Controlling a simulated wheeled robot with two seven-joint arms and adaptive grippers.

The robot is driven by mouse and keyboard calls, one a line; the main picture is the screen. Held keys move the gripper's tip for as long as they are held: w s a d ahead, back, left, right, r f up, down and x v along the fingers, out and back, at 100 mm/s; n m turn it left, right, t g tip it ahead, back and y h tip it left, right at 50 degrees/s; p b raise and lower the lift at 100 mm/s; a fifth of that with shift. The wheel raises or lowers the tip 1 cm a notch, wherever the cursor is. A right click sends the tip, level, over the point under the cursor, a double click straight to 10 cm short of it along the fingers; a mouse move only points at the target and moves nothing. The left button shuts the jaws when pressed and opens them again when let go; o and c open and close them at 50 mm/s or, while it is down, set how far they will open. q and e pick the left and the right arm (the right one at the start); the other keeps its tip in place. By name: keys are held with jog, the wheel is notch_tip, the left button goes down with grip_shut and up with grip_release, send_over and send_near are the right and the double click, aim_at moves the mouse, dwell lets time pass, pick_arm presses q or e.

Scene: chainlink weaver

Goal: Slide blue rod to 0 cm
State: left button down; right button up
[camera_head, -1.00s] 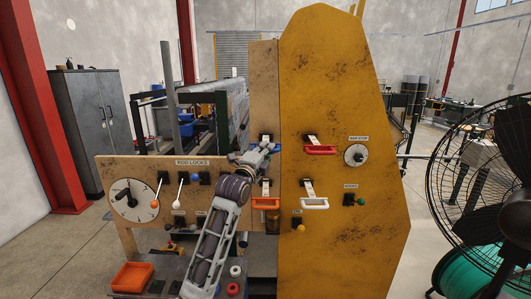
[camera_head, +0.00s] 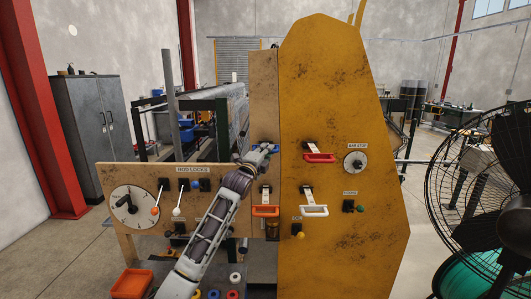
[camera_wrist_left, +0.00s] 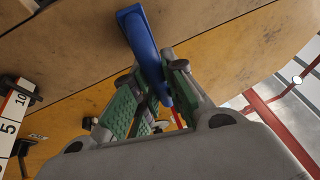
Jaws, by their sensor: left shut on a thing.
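The blue rod's handle (camera_head: 276,148) is at the machine's upright wooden board, just left of the yellow panel. My left gripper (camera_head: 264,153) is at this handle and hides part of it. In the left wrist view, the blue handle (camera_wrist_left: 143,42) passes between the green-padded fingers of my left gripper (camera_wrist_left: 150,95), which are shut on it. A scale strip (camera_wrist_left: 14,118) with the marks 5 and 10 shows at the left of the wrist view. The rod's reading cannot be told. My right gripper is not in view.
Orange (camera_head: 265,211), red (camera_head: 320,158) and white (camera_head: 314,211) handles are close by. The rod locks board (camera_head: 130,174) has a dial (camera_head: 128,207) and levers with coloured knobs. An orange bin (camera_head: 132,284) is below. A large fan (camera_head: 490,190) stands at the right.

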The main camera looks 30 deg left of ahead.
pick_arm(q)
jog(key=shift+a+r, duration=0.1)
jog(key=shift+r, duration=0.1)
jog(key=c, duration=1.9)
grip_release()
jog(key=o, duration=0.4)
jog(key=shift+w+f, duration=0.1)
jog(key=shift+f, duration=0.05)
jog(key=shift+o, duration=0.2)
jog(key=shift+w+f, duration=0.1)
jog(key=v, duration=1.2)
jog(key=shift+f, duration=0.1)
